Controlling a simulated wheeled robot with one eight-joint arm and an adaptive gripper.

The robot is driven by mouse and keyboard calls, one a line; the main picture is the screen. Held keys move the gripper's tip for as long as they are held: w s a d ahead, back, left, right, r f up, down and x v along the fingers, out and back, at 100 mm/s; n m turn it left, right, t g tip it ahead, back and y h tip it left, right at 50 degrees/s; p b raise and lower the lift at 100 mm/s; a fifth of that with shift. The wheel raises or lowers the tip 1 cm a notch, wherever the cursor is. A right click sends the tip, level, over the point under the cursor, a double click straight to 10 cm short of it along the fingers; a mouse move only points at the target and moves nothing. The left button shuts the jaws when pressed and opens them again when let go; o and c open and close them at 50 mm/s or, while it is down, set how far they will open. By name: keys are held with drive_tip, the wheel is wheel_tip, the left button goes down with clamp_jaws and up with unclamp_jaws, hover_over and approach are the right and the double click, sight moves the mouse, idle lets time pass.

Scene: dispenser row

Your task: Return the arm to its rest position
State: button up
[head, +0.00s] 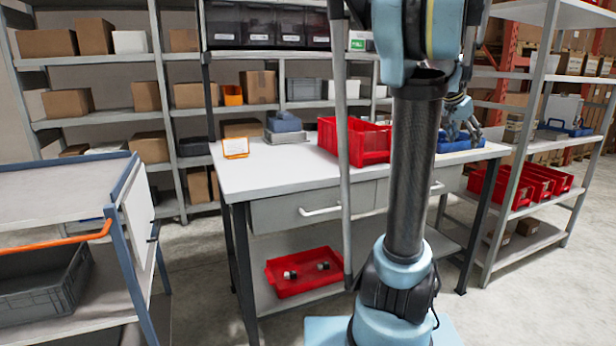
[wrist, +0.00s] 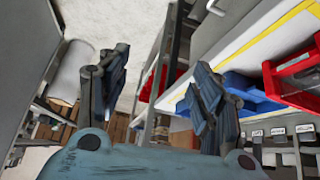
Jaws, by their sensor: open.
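My gripper (head: 462,122) shows in the head view behind my arm, at the right end of the white workbench (head: 270,170), in front of or above a blue tray (head: 452,145). My arm stands upright in the foreground and hides part of the bench. In the wrist view my gripper (wrist: 160,70) has its two dark fingers spread wide apart, with nothing between them. The blue tray (wrist: 240,90) shows behind the right finger there. I cannot tell whether the gripper touches it.
A red bin (head: 352,142), a blue-grey device (head: 284,124) and an orange-framed card (head: 235,147) are on the bench. A red tray (head: 304,271) lies on its lower shelf. A trolley (head: 60,190) stands left. Shelves (head: 530,140) stand right. Floor between trolley and bench is clear.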

drive_tip(key=s+a+f+n+y, duration=0.3)
drive_tip(key=s+a+f+n, duration=0.3)
drive_tip(key=s+a+f, duration=0.7)
drive_tip(key=s+a+f+n+g+y, duration=0.1)
drive_tip(key=s+a+f+n+y, duration=0.2)
drive_tip(key=s+a+f, duration=1)
drive_tip(key=a+n, duration=0.3)
drive_tip(key=a, duration=0.4)
drive_tip(key=shift+s+a+f, duration=0.15)
drive_tip(key=shift+s+a, duration=0.05)
drive_tip(key=shift+s, duration=0.15)
